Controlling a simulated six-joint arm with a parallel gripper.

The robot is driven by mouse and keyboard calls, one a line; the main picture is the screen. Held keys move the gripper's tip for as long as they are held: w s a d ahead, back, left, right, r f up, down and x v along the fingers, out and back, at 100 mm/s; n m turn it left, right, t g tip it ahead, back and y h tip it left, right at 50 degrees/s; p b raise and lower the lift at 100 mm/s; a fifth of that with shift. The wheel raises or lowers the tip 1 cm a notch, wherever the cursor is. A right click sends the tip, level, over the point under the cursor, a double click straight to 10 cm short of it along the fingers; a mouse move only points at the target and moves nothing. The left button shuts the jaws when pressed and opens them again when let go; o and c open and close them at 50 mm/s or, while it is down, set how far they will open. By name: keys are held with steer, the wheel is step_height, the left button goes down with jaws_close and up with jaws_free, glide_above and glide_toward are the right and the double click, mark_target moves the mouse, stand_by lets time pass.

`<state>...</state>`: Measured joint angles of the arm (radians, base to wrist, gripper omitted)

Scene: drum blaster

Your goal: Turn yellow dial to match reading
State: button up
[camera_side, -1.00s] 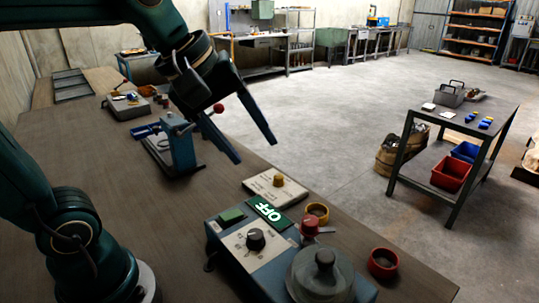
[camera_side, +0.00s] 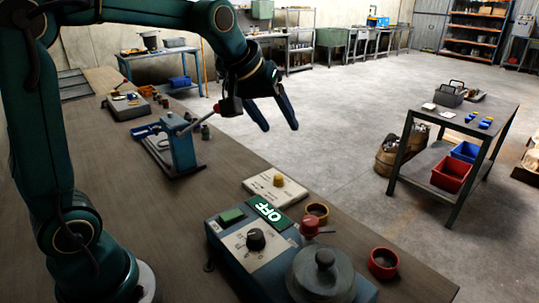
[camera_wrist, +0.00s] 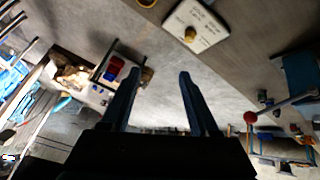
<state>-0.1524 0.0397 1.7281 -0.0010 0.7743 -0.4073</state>
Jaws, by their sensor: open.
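The yellow dial (camera_side: 278,181) is a small knob on a white plate (camera_side: 268,189) with printed markings, lying on the bench behind the blue machine. In the wrist view the yellow dial (camera_wrist: 190,34) and its plate (camera_wrist: 207,22) show beyond my fingers, at the top. The markings are too small to read. My gripper (camera_side: 279,128) is open and empty, in the air above and behind the dial, apart from it. Its two fingers also show in the wrist view (camera_wrist: 157,78).
The blue machine (camera_side: 262,262) carries a black knob (camera_side: 256,239), a red-topped lever (camera_side: 310,226) and a round grey lid (camera_side: 325,272). A red ring-shaped cup (camera_side: 383,262) is to the right. A blue lever press (camera_side: 180,148) stands left of the dial. Bench space between is clear.

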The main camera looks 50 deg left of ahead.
steer(key=w+a+f+m+g, duration=0.1)
steer(key=w+a+f+m, duration=0.1)
steer(key=w+a+f, duration=0.45)
steer(key=g, duration=0.2)
glide_above(278, 176)
steer(key=s+d, duration=0.1)
steer(key=s, duration=0.1)
steer(key=shift+y, duration=0.4)
step_height(278, 176, down, 7)
steer(key=shift+s+d+r, duration=0.1)
steer(key=shift+d+r, duration=0.05)
steer(key=shift+f, duration=0.7)
steer(key=shift+x, duration=2.05)
jaws_close()
